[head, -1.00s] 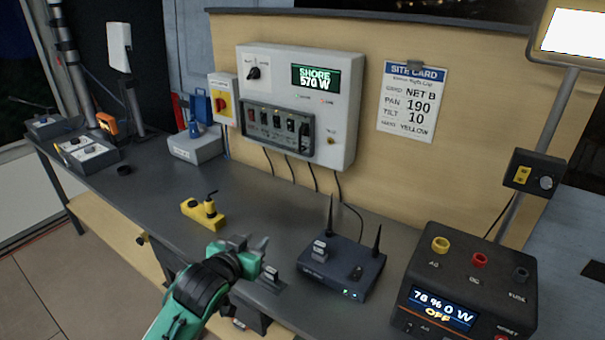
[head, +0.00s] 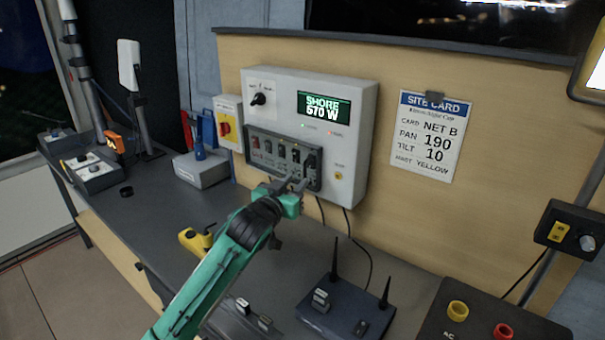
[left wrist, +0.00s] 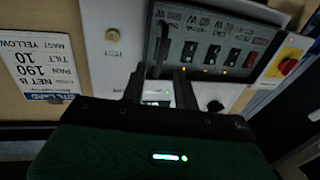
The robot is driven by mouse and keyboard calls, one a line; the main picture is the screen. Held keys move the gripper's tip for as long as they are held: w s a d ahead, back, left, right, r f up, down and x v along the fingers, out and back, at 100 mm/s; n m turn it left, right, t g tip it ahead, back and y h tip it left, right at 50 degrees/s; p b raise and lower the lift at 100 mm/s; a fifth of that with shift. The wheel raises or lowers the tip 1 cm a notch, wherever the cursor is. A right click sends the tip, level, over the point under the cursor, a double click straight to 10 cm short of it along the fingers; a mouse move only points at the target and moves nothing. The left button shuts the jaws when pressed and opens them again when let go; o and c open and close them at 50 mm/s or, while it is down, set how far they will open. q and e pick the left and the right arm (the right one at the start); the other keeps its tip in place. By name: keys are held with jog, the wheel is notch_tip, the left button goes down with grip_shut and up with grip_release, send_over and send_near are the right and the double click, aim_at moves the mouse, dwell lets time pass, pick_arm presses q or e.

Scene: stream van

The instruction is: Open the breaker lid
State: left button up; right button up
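The breaker lid (head: 251,136) is the dark-framed cover on the lower part of the white power box (head: 362,125). It looks closed over a row of breaker switches. My left gripper (head: 290,184) is in front of the lid's lower right part, and its fingers overlap the lid's lower edge in the head view. In the left wrist view the scene is upside down; the lid (left wrist: 205,76) lies ahead of the fingers (left wrist: 159,86), which stand apart with nothing between them. I cannot tell whether they touch the lid. My right gripper is not in view.
The box has a rotary knob (head: 258,99) and a green display (head: 324,107). A red-yellow switch (head: 226,128) is at its left. A yellow device (head: 193,240) and a router (head: 345,309) with upright antennas stand on the bench. Cables hang below the box.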

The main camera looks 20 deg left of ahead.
pick_arm(q)
jog(key=w, duration=0.4)
jog(key=shift+w+d, duration=0.35)
jog(key=shift+d, duration=0.05)
jog(key=shift+c, duration=0.5)
grip_shut()
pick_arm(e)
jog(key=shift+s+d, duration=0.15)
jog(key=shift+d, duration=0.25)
